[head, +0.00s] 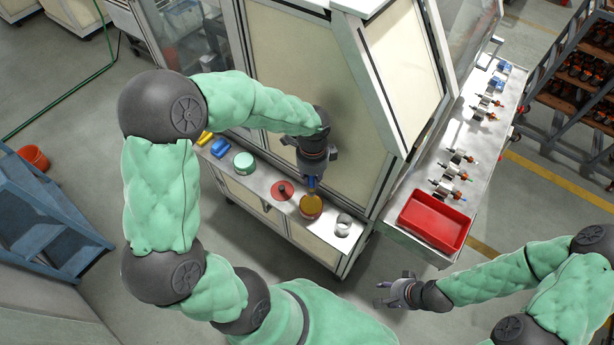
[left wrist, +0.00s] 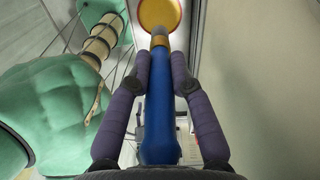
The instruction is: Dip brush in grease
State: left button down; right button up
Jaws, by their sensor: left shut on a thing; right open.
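My left gripper (head: 312,178) is shut on the blue handle of a brush (left wrist: 160,115), which also shows in the head view (head: 311,184). The brush points away from the wrist, with a gold ferrule near its far end. The open tin of yellow-orange grease (head: 311,204) stands on the narrow metal shelf below the gripper. In the left wrist view the grease (left wrist: 158,12) lies just beyond the brush's far end, and the tip overlaps its near edge. I cannot tell whether the bristles touch it. My right gripper (head: 392,291) is open and empty over the floor.
A red lid-like disc (head: 282,190), a green tin (head: 244,161) and a metal cup (head: 343,224) stand on the shelf. Blue and yellow items (head: 218,147) lie further left. A cabinet wall (head: 290,60) rises behind. The right bench carries a red tray (head: 403,217) and several armatures (head: 455,174).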

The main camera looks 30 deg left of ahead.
aim_at(311, 190)
pick_arm(q)
jog(key=shift+f+b, duration=2.3)
jog(key=shift+f, duration=0.65)
jog(key=shift+s+f+b, duration=0.1)
jog(key=shift+f+b, duration=0.3)
jog(key=shift+f, duration=0.2)
jog(key=shift+r, duration=0.1)
jog(key=shift+r+p, duration=2.9)
jog(key=shift+r, duration=0.6)
jog(key=shift+f, duration=0.1)
